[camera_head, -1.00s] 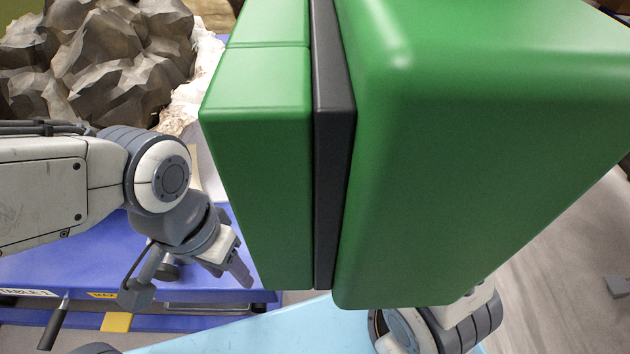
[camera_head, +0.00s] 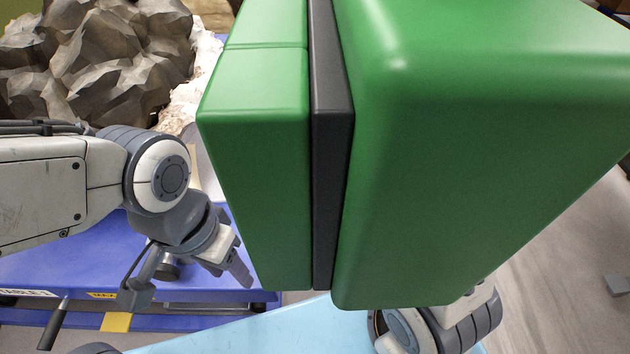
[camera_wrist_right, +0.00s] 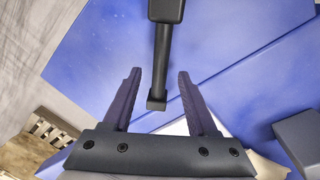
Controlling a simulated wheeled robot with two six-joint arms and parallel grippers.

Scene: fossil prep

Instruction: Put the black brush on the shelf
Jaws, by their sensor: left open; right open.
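In the right wrist view, a black tool-like object (camera_wrist_right: 163,55) with a wide block at its top and a thin rod lies between my right fingers. It may be the black brush, but I cannot tell for sure. My right gripper (camera_wrist_right: 159,76) is open around the rod's line, and I see no clear contact. In the head view the right gripper is hidden behind a big green block. My left gripper (camera_head: 238,268) is open and empty, pointing down over the blue table's front right part. I cannot make out the shelf in either view.
The green block (camera_head: 480,150) with a dark band fills the middle of the head view and hides much behind it. A grey rock (camera_head: 100,60) stands on the blue table (camera_head: 60,265). A light blue surface (camera_head: 260,335) is in front. A dark block (camera_wrist_right: 300,135) shows at the right.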

